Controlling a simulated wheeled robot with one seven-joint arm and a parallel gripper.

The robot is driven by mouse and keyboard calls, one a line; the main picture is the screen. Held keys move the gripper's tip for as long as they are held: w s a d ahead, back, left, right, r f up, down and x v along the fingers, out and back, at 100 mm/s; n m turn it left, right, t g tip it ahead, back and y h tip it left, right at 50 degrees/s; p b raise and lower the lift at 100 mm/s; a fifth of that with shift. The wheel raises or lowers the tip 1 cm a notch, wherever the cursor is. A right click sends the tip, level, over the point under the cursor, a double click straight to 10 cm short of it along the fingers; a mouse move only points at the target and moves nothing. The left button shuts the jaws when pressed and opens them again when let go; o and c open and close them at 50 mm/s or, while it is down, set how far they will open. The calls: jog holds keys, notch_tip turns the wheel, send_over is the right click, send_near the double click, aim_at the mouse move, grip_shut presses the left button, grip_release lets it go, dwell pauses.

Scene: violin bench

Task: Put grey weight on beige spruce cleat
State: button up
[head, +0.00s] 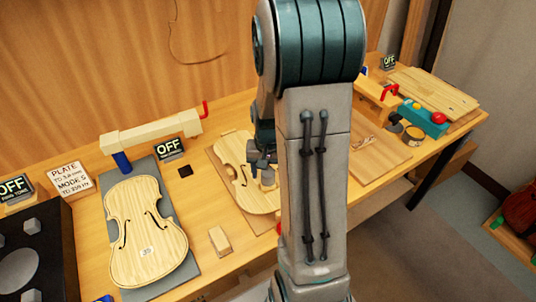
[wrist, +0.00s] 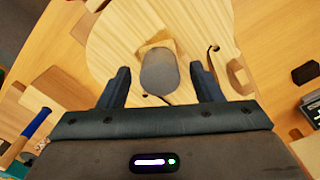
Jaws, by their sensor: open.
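The grey weight (wrist: 159,72) stands between the two fingers of my open gripper (wrist: 160,82) in the wrist view, with a gap on each side. The beige spruce cleat (wrist: 153,41) shows as a small pale piece just beyond and partly under the weight, on the pale violin plate (wrist: 115,38). The weight hides much of the cleat, so I cannot tell how fully it rests on it. In the head view my gripper (head: 262,160) is low over the middle plate (head: 262,200), with the grey weight (head: 267,178) just below it. My arm hides the plate's right side.
Another violin plate (head: 148,240) lies on a grey mat at the left. A small wooden block (head: 220,240) and a dark square (head: 186,171) lie on the bench between the plates. A beige gauge arm (head: 150,132) stands behind. A teal box (head: 424,118) is far right.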

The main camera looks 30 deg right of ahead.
aim_at(268, 172)
notch_tip(268, 172, up, 11)
jog(key=s+a+r+n+t, duration=0.1)
jog(key=s+a+r+n, duration=0.1)
jog(key=s+a, duration=0.4)
jog(key=s+a+r+n+t, duration=0.2)
jog(key=s+a+r+n, duration=0.1)
jog(key=s+a, duration=0.3)
jog(key=shift+s+r+n+b, duration=0.2)
jog(key=shift+s+n+b, duration=0.15)
jog(key=shift+n, duration=0.45)
